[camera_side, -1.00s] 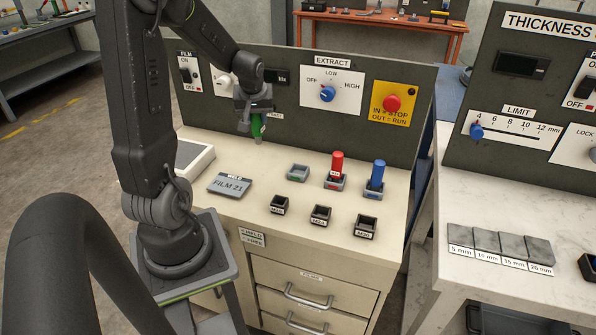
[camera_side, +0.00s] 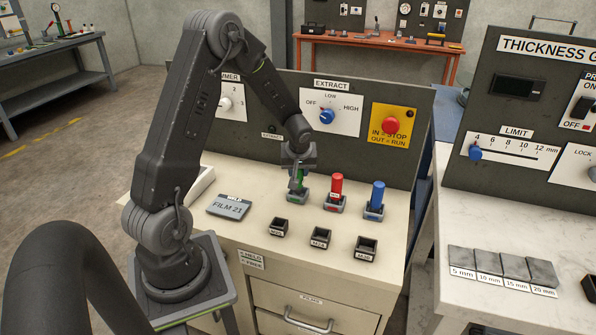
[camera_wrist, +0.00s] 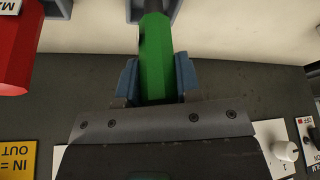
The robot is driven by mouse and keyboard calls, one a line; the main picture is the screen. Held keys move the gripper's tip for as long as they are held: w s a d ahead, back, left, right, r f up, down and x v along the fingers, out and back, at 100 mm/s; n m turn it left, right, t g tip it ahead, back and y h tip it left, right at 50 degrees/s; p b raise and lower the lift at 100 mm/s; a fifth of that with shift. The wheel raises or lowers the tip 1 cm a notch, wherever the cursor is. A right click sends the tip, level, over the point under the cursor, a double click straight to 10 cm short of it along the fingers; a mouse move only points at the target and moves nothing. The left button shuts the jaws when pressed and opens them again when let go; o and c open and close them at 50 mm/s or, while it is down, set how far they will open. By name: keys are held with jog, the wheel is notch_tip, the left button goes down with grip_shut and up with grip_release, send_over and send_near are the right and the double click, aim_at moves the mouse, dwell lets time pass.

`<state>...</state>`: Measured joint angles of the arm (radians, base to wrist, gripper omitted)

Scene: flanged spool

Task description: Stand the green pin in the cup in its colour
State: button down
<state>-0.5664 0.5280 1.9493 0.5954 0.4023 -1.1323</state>
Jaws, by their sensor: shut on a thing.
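The green pin (camera_side: 300,183) is upright in my gripper (camera_side: 298,178), which is shut on it above the green-marked grey cup (camera_side: 298,197). In the side view the pin's lower end is at the cup's mouth; how deep it sits I cannot tell. In the wrist view the green pin (camera_wrist: 155,55) is between the two blue-grey fingers of my gripper (camera_wrist: 155,82). Its far end meets the grey walls of the cup (camera_wrist: 134,10) at the top edge, where the picture cuts off.
The red pin (camera_side: 337,185) stands in a cup just right of the gripper, and the blue pin (camera_side: 377,194) in another beyond it. Several dark empty cups (camera_side: 319,238) are in front. A FILM 21 plate (camera_side: 228,206) lies left. The control panel (camera_side: 290,95) rises behind.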

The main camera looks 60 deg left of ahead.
jog(key=shift+f, duration=0.3)
jog(key=shift+f, duration=0.1)
jog(key=shift+f, duration=0.25)
jog(key=c, duration=0.8)
grip_release()
jog(key=v, duration=1.2)
jog(key=s+d+r+m+t+h, duration=0.1)
jog(key=s+d+r+m, duration=0.15)
jog(key=d+r, duration=0.35)
jog(key=s+d+r+m+t, duration=0.1)
jog(key=s+d+r+m, duration=0.2)
jog(key=d, duration=0.5)
jog(key=s+d+r+m+t+h, duration=0.2)
jog(key=s+d+r+m+h, duration=0.1)
jog(key=s+d+m, duration=0.5)
jog(key=shift+s+d, duration=0.8)
jog(key=shift+d, duration=0.25)
